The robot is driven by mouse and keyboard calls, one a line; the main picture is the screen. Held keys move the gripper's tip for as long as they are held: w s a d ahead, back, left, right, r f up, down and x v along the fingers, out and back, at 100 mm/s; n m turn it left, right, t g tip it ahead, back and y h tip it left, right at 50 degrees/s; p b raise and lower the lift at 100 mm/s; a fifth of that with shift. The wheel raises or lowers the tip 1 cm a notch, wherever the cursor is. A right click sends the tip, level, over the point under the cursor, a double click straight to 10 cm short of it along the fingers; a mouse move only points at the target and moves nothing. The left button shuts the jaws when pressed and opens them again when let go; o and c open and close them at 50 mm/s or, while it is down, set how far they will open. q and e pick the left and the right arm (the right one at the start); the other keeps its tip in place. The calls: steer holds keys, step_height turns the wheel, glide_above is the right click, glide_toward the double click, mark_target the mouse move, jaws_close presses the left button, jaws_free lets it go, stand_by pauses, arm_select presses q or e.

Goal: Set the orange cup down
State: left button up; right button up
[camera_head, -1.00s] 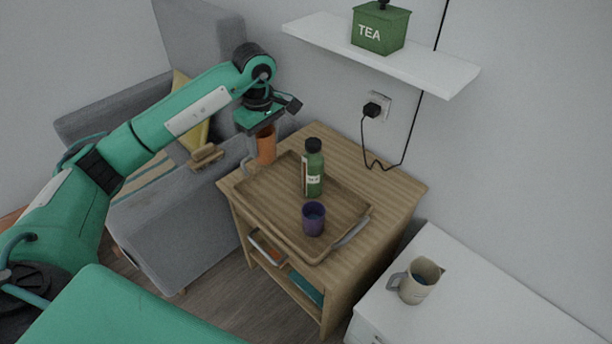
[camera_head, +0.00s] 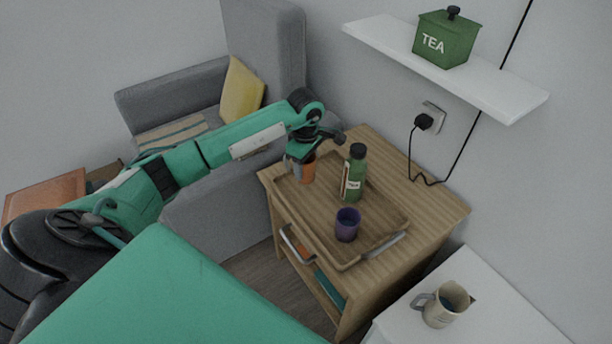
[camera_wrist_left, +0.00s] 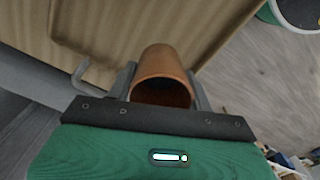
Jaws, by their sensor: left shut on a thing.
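The orange cup (camera_head: 308,172) is at the far left end of the wooden tray (camera_head: 345,263), upright or nearly so. My left gripper (camera_head: 303,160) is above it and shut on it. In the left wrist view the cup (camera_wrist_left: 163,66) sits between the two grey fingers of my left gripper (camera_wrist_left: 160,86), its open rim towards the camera. I cannot tell whether its base touches the tray. My right gripper is not in view.
A green bottle (camera_head: 354,175) and a purple cup (camera_head: 347,226) stand on the tray, right of the orange cup. The tray lies on a wooden side table (camera_head: 436,206). A wall shelf (camera_head: 480,82) holds a green tea tin (camera_head: 446,40).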

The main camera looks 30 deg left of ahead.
mark_target(305, 176)
arm_select(q)
step_height(305, 176, down, 5)
steer(key=shift+r, duration=0.2)
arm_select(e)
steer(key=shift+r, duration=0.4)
arm_select(q)
steer(key=shift+f, duration=0.15)
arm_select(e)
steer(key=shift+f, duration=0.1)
arm_select(q)
steer(key=o, duration=1.1)
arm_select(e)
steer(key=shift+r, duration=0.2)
